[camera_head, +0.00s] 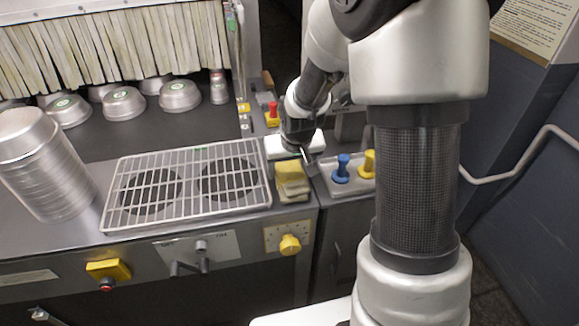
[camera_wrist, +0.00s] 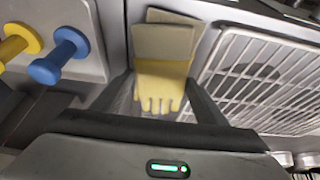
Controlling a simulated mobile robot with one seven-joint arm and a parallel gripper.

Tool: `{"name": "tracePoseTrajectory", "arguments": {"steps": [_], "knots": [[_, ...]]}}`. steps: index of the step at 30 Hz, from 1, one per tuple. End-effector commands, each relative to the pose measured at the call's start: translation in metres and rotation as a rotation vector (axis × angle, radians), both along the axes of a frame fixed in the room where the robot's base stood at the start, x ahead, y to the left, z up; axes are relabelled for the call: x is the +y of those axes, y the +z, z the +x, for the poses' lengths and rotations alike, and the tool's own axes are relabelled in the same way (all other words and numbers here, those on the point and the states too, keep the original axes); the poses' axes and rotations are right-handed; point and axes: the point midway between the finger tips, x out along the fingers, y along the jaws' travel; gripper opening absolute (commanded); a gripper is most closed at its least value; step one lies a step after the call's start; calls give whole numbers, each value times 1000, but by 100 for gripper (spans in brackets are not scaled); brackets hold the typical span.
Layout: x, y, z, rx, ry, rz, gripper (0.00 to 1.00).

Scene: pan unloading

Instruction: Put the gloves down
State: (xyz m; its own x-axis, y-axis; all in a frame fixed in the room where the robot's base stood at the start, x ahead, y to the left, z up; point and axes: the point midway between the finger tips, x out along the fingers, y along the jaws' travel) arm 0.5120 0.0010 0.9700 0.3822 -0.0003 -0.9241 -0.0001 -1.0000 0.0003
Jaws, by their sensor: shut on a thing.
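The yellow-and-grey gloves (camera_head: 292,178) are at the counter's front right corner, just right of the wire rack. In the wrist view the gloves (camera_wrist: 162,60) lie between my two dark fingers, grey cuffs away from me and yellow fingers toward me. A second glove shows partly beneath the upper one. My gripper (camera_wrist: 160,88) is shut on the gloves. In the head view my gripper (camera_head: 308,156) is just above and right of them. They look at or very close to the counter surface; I cannot tell whether they rest on it.
The wire rack (camera_head: 190,183) lies left of the gloves. A stack of metal pans (camera_head: 45,165) stands at far left. Blue (camera_head: 342,168) and yellow (camera_head: 367,164) knobs stand on the right panel. Upturned pans (camera_head: 124,103) sit by the strip curtain (camera_head: 110,48).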

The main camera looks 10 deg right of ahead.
Motion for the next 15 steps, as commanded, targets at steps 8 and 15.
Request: {"name": "tracePoseTrajectory", "arguments": {"steps": [8, 15], "knots": [[0, -2, 0, -1, 0, 0, 40], [0, -7, 0, -1, 0, 0, 40]]}}
